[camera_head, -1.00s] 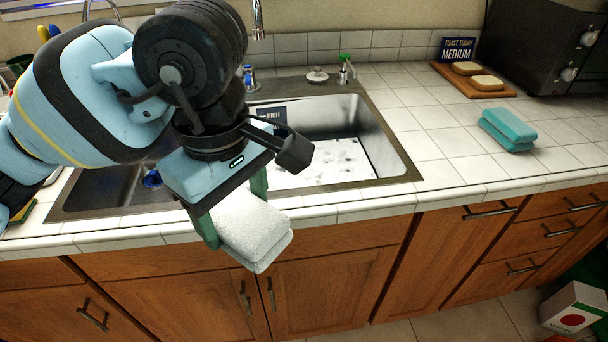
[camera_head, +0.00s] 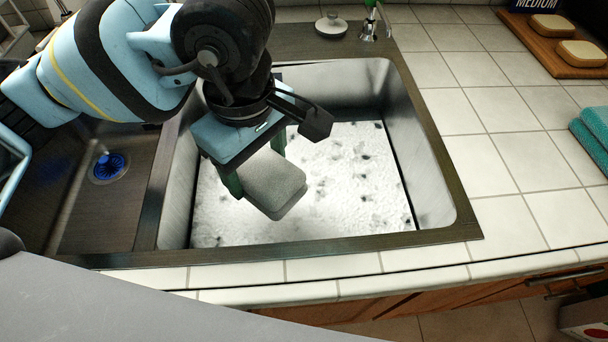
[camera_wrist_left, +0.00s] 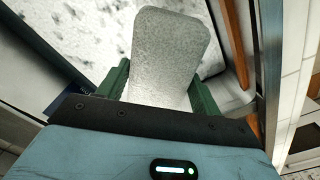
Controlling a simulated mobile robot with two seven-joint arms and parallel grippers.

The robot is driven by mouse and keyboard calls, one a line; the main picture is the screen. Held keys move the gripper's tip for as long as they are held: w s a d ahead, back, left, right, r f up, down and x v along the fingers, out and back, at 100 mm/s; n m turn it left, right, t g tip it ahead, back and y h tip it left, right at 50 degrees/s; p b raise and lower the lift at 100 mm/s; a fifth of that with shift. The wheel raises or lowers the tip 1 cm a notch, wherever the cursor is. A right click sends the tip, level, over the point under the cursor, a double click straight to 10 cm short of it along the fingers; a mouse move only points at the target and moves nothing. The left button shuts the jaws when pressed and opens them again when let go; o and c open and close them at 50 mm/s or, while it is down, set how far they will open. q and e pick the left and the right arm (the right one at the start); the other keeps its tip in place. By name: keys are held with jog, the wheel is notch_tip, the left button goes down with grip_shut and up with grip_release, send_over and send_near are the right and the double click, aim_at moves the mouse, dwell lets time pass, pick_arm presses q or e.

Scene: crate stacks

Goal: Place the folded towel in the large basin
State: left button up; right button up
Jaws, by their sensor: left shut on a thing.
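The folded towel (camera_head: 274,184) is a pale grey-white pad with rounded edges. My left gripper (camera_head: 255,172) is shut on it, with green fingers on both sides. In the left wrist view the towel (camera_wrist_left: 170,50) sticks out between the fingers (camera_wrist_left: 160,88). The towel is over the large basin (camera_head: 428,170), inside its outline in the head view; its exact height above the bottom I cannot tell. The basin has grey metal walls and a white, speckled surface at the bottom. My right gripper is not in view.
A smaller dark basin with a blue drain (camera_head: 109,168) lies to the left. Behind the large basin are a white round stopper (camera_head: 332,24) and a green-topped bottle (camera_head: 372,20). Teal cloths (camera_head: 594,135) and a board with bread (camera_head: 560,52) lie on the right counter.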

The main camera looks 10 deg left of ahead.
pick_arm(q)
jog(key=f, duration=0.1)
jog(key=s+f, duration=0.1)
jog(key=shift+f+b, duration=0.3)
jog(key=shift+b, duration=0.1)
jog(key=shift+w+f, duration=0.25)
send_over(269, 223)
jog(key=shift+f+b, duration=0.3)
jog(key=shift+f, duration=4.6)
jog(key=shift+f, duration=0.1)
jog(key=shift+f, duration=0.15)
jog(key=o, duration=1)
notch_tip(269, 223, up, 12)
jog(key=shift+r+p, duration=0.25)
jog(key=shift+p, duration=0.25)
